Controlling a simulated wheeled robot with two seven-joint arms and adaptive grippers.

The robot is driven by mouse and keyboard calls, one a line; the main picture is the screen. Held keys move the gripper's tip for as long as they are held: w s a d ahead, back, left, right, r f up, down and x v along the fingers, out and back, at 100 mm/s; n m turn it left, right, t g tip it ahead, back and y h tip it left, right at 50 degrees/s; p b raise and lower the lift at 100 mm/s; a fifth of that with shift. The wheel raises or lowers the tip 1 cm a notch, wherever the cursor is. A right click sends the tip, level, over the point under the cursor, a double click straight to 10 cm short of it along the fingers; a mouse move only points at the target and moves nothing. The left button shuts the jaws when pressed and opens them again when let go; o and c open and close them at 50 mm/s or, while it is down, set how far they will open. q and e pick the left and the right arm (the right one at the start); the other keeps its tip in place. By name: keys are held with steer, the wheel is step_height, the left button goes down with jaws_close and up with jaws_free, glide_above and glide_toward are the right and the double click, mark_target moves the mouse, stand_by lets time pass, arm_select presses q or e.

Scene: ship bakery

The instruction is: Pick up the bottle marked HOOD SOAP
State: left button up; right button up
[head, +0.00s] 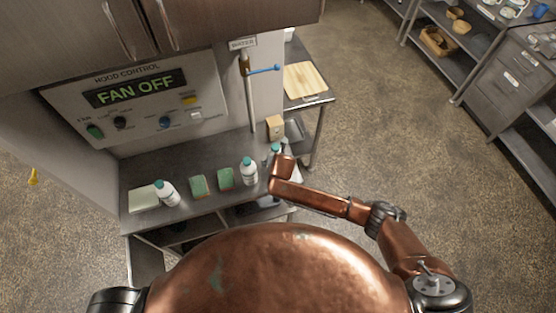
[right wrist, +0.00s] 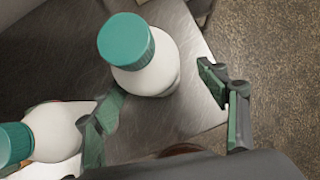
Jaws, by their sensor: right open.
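Three white bottles with teal caps stand on the metal counter: a left one (head: 166,192), a middle one (head: 249,171) and a right one (head: 273,152) partly hidden by my right arm. No label is readable, so I cannot tell which is HOOD SOAP. In the right wrist view, one upright bottle (right wrist: 148,62) stands between and slightly beyond the green-padded fingers of my open right gripper (right wrist: 160,90). The fingers are not closed on it. Another bottle (right wrist: 45,135) is at the left, just outside the left finger. My left gripper is out of view.
The metal counter (head: 225,200) also holds green pads (head: 199,186), a pale board or cloth (head: 142,199) and a wooden block (head: 274,126). A control panel reading FAN OFF (head: 134,90) rises behind. A side table with a cutting board (head: 304,79) stands right.

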steer(key=shift+x, duration=1.2)
steer(key=shift+c, duration=0.2)
steer(key=shift+d+r, duration=0.1)
jaws_close()
